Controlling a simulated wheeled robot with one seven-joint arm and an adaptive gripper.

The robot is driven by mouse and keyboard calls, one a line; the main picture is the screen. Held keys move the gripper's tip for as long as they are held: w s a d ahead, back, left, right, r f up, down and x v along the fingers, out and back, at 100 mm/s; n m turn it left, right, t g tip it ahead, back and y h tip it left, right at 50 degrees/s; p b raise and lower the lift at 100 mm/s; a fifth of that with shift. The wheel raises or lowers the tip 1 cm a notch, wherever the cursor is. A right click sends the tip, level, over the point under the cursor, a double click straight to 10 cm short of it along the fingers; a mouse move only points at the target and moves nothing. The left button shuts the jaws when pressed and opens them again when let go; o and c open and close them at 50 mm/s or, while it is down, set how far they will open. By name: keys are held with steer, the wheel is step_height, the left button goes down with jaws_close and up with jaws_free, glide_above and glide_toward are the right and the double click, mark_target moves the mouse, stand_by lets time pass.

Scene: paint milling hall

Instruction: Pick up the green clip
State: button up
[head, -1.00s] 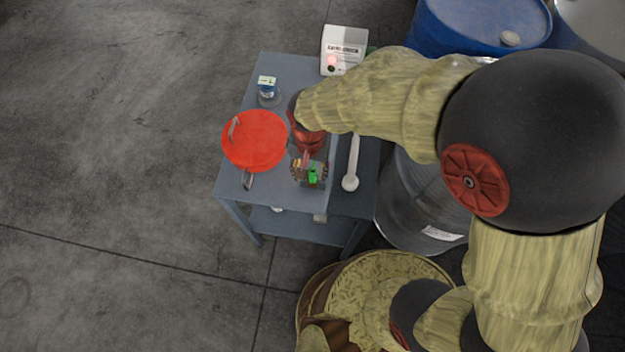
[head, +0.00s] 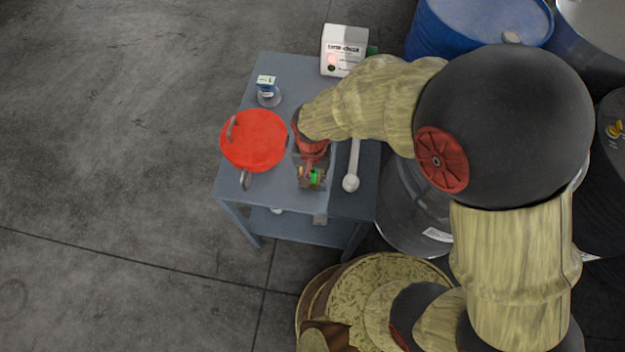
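The green clip (head: 316,177) is a small green patch near the front of the grey cart top (head: 285,205), in the head view. My gripper (head: 310,180) reaches down over the same spot, its reddish fingers pointing toward the front of the cart. The fingers overlap the clip in the picture and hide part of it. Whether they touch it or are open or shut around it is too small to tell. Brownish parts show beside the clip; I cannot make out what they are.
A red round lid or pan (head: 253,140) lies left of my gripper. A pale long-handled tool (head: 351,180) lies to the right. A small jar (head: 267,90) and a white box (head: 344,48) stand at the back. Drums (head: 470,25) crowd the right; floor at left is clear.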

jaws_close()
stand_by(0.3)
